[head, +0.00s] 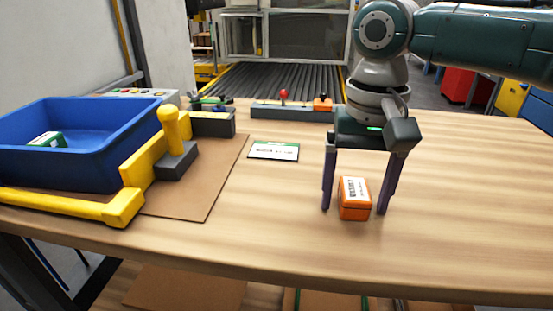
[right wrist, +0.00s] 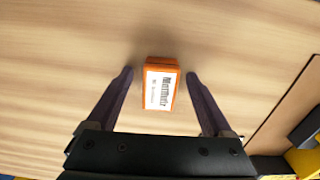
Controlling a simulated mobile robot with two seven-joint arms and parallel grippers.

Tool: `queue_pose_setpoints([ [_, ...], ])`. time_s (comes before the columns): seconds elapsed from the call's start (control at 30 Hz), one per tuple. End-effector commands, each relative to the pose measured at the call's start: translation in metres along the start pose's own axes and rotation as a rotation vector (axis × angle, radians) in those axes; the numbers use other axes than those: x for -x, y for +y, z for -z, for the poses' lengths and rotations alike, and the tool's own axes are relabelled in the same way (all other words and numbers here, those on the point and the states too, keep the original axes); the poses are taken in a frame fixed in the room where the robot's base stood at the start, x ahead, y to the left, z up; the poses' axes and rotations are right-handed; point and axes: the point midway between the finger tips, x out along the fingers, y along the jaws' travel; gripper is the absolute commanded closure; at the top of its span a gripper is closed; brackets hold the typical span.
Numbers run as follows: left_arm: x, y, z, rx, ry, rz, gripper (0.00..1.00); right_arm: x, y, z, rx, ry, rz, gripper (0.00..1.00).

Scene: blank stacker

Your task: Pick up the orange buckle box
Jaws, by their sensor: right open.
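The orange buckle box (head: 355,206) sits on the wooden table, with a white printed label on its top. My right gripper (head: 353,209) is open and points down over it, one finger on each side of the box. In the right wrist view the box (right wrist: 161,85) lies between and slightly beyond the fingertips (right wrist: 160,76), with a gap on both sides. The fingers do not appear to touch it. My left gripper is not in view.
A blue bin (head: 90,165) with a green-and-white item (head: 47,139) stands at the left, beside a yellow fixture (head: 147,165) on a brown board (head: 205,185). A flat white-labelled card (head: 273,151) lies mid-table. A grey bar with knobs (head: 285,111) is at the back. The table right of the box is clear.

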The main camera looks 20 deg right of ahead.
Motion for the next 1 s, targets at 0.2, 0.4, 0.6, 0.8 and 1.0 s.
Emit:
queue_pose_setpoints([
  [0.2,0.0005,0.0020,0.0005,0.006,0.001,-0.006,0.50,0.0006,-0.0002,-0.0002,0.001,0.000,0.000,0.22],
  [0.4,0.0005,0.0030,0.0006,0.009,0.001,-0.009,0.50,0.0008,-0.0002,-0.0002,0.001,0.000,0.000,0.44],
  [0.6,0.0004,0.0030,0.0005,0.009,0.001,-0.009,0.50,0.0008,-0.0002,-0.0002,0.001,0.000,0.000,0.67],
  [0.8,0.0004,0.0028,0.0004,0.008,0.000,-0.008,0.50,0.0009,-0.0002,-0.0002,0.001,0.000,0.000,0.89],
  [1.0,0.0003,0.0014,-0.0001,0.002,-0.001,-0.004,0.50,0.0009,-0.0001,-0.0001,0.001,0.000,0.000,1.00],
])
